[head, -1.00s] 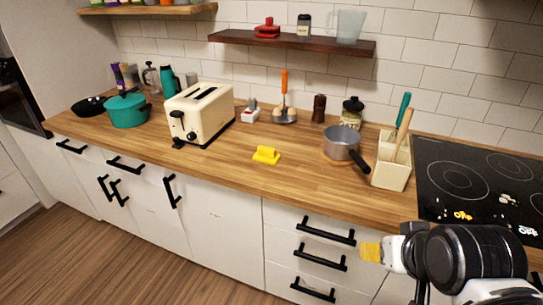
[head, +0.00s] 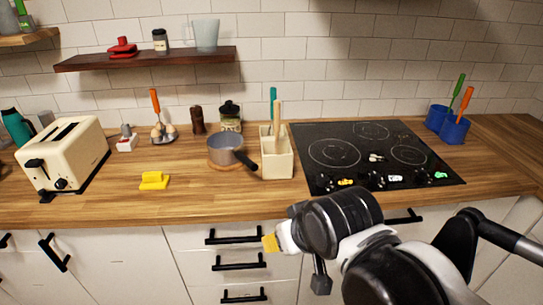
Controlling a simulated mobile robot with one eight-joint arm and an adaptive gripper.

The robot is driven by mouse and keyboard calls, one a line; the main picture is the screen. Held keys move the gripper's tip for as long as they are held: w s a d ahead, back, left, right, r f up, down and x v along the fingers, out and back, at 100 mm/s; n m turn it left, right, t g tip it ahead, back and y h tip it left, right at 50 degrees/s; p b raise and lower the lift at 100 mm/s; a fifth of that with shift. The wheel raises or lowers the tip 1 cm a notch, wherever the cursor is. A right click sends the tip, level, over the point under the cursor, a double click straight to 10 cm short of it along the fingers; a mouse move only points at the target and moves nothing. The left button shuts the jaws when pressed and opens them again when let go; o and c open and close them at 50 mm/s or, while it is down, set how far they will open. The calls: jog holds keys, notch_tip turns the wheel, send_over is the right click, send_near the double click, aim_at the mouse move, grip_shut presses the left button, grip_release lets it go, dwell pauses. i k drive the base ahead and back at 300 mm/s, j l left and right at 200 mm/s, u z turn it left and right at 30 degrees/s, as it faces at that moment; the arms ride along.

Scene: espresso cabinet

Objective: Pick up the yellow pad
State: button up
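The yellow pad (head: 154,181) lies on the wooden counter in the head view, near its front edge, between the toaster and the saucepan. It looks like a small flat block with a raised part on top. My gripper (head: 270,243) shows only as a small yellowish tip at the end of my arm, in front of the drawers. It is below the counter edge and to the right of the pad, well apart from it. The fingers are too small and partly hidden to tell whether they are open.
A cream toaster (head: 64,158) stands left of the pad. A grey saucepan (head: 226,150) and a utensil holder (head: 276,155) stand to its right, then a black cooktop (head: 370,155). The counter (head: 190,205) around the pad is clear. Black drawer handles (head: 233,239) stick out below.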

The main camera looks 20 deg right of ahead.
aim_at(151, 181)
jog(key=i+j+z, duration=0.1)
jog(key=i+j, duration=0.25)
jog(key=j, duration=0.3)
jog(key=i+j+z, duration=0.15)
jog(key=j, duration=0.15)
jog(key=i+j+z, duration=0.1)
jog(key=j, duration=0.25)
jog(key=i+j+z, duration=0.1)
jog(key=j, duration=0.25)
jog(key=i+j, duration=0.2)
jog(key=j, duration=0.15)
jog(key=i+j+z, duration=0.15)
jog(key=j, duration=0.2)
